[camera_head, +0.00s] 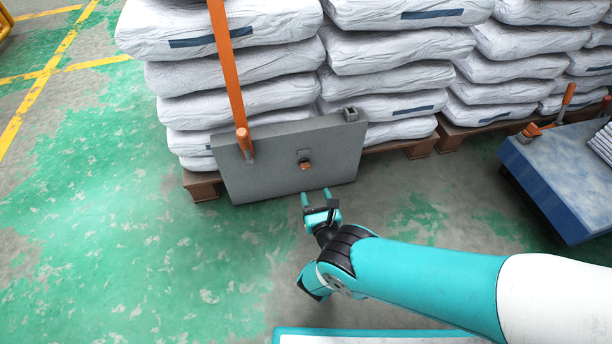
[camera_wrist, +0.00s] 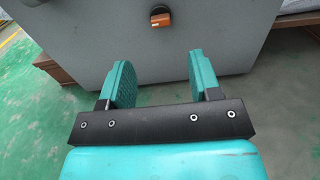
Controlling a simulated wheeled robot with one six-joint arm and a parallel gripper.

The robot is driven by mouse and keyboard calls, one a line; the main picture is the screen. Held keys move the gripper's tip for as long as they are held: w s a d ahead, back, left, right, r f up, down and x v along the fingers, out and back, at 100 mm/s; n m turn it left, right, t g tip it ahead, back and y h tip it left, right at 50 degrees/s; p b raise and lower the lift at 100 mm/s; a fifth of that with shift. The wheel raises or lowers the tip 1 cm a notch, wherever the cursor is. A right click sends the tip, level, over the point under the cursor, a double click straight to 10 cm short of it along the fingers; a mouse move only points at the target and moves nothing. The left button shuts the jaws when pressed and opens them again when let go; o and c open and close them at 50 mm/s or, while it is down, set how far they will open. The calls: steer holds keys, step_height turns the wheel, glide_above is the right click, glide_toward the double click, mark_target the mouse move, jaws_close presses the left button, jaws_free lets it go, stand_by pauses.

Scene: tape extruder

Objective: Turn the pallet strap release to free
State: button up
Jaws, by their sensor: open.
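A small orange-and-black knob (camera_head: 305,165) sits on the front face of a grey panel (camera_head: 250,180) that leans against the pallet of sacks. It looks like the strap release. In the wrist view the knob (camera_wrist: 160,16) shows near the top middle, with its orange bar lying roughly level. An orange strap (camera_head: 226,60) runs down the sacks to an orange fitting at the panel's upper left. My gripper (camera_head: 318,198) is open and empty, in front of the panel's lower edge and below the knob. In the wrist view the fingers (camera_wrist: 160,82) are spread, apart from the knob.
White sacks (camera_head: 400,50) are stacked on wooden pallets (camera_head: 480,128) behind the panel. A blue cart (camera_head: 560,175) with an orange handle stands at the right. The green floor (camera_head: 110,220) to the left is clear.

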mark_target(306, 167)
steer(key=b+x, duration=0.4)
steer(key=b, duration=0.3)
steer(key=b+x, duration=0.4)
steer(key=b, duration=0.4)
steer(key=shift+w+f, duration=0.25)
steer(key=shift+w, duration=0.15)
steer(key=shift+r+b+x, duration=0.2)
steer(key=shift+b+x, duration=0.4)
steer(key=shift+x, duration=0.65)
steer(key=shift+a, duration=0.1)
steer(key=c, duration=0.9)
